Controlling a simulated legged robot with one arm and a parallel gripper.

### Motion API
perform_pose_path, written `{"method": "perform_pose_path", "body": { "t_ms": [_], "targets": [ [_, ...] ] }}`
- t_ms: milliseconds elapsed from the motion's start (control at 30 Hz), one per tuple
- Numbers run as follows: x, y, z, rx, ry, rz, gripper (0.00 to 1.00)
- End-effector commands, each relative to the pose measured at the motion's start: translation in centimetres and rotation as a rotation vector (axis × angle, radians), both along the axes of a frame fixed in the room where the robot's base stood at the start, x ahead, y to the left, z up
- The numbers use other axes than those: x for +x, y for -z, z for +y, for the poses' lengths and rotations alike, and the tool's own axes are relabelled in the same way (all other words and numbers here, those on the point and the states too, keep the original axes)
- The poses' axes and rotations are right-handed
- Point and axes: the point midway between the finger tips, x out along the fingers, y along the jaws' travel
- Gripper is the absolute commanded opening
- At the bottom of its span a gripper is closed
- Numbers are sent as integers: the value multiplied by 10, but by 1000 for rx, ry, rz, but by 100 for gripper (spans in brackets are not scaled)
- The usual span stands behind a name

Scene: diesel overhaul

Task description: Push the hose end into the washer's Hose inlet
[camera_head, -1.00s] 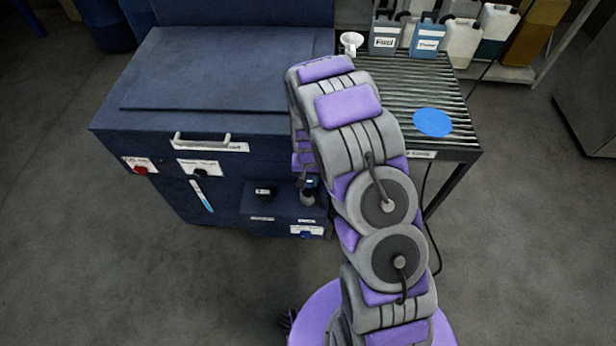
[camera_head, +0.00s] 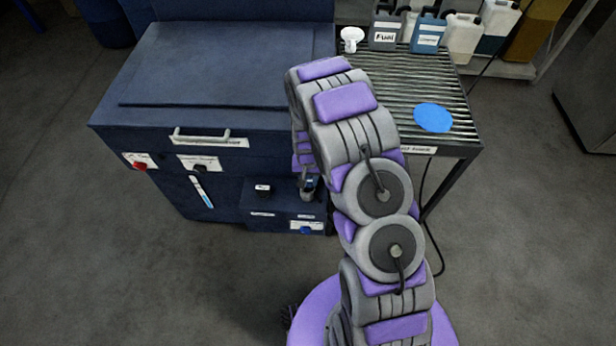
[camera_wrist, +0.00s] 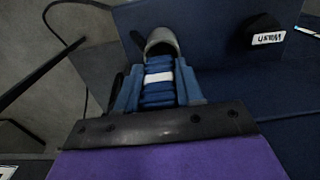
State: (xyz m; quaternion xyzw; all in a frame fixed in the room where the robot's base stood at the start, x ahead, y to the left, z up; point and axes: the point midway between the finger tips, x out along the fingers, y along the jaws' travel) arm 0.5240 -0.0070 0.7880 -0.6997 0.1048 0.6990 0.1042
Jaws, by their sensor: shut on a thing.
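The washer (camera_head: 215,70) is the large dark blue cabinet at the left of the head view. My gripper (camera_wrist: 160,85) is shut on a blue ribbed piece with a white band (camera_wrist: 158,77), which I take to be the hose end. A grey rounded collar (camera_wrist: 162,42) sits at the far end of that piece; I cannot tell whether it is part of the hose or the inlet. In the head view my gripper (camera_head: 308,185) is at the washer's low front ledge, mostly hidden behind my arm. The inlet's opening and its label cannot be made out.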

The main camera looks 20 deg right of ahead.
Motion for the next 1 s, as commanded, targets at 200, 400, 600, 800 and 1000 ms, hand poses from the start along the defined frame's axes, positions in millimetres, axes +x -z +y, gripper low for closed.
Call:
{"method": "perform_pose_path", "body": {
  "t_ms": [200,400,600,800,1000],
  "targets": [
    [0,6,0,0,0,-1,0],
    [0,11,0,0,0,0,0],
    [0,13,0,0,0,0,0],
    [0,13,0,0,0,0,42],
    [0,13,0,0,0,1,61]
  ]
}}
